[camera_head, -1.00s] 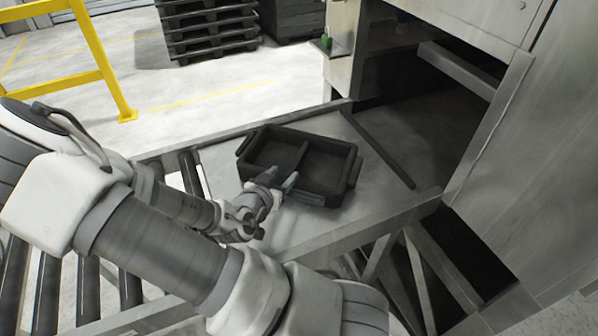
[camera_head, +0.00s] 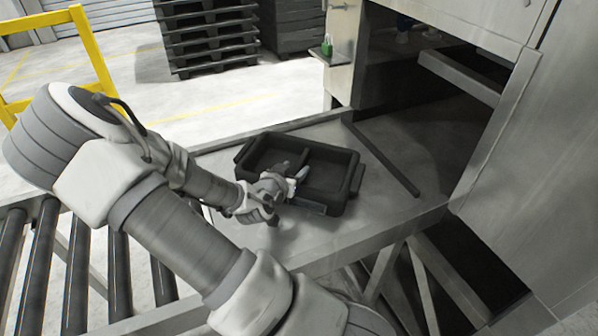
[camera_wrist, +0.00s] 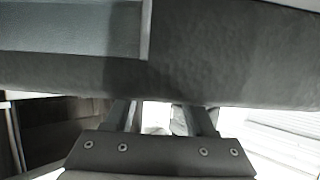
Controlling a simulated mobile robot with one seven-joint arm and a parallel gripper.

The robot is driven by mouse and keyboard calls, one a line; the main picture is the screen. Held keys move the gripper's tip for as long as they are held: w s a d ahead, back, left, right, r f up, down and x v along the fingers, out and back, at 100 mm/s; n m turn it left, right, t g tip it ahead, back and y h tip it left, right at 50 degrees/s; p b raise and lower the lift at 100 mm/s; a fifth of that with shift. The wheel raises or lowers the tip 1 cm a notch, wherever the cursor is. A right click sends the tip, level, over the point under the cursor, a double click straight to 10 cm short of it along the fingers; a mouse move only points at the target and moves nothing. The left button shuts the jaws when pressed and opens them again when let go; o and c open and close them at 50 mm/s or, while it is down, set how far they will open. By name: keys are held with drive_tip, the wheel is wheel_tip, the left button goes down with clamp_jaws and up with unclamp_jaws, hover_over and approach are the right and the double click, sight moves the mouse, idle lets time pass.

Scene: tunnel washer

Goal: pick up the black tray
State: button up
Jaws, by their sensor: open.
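The black tray (camera_head: 335,193) lies on the grey metal table in the head view. It is a shallow rectangular box with a divider across the middle and a handle lip at each end. My gripper (camera_head: 294,176) is open at the tray's near side, its fingertips over or at the near wall close to the divider. Whether the fingers touch the wall cannot be told. In the wrist view a dark wall, likely the tray's (camera_wrist: 220,60), fills the upper part, very close, and my gripper's fingers (camera_wrist: 165,118) reach up to it, apart.
The metal table (camera_head: 375,215) has bare room around the tray. A dark bar (camera_head: 385,160) lies to its right, before the machine opening. Rollers (camera_head: 75,260) run at the lower left. A yellow rail (camera_head: 92,50) and stacked black pallets (camera_head: 208,35) stand behind.

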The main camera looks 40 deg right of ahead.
drive_tip(key=shift+w+d+f, duration=0.3)
drive_tip(key=shift+d, duration=0.2)
clamp_jaws()
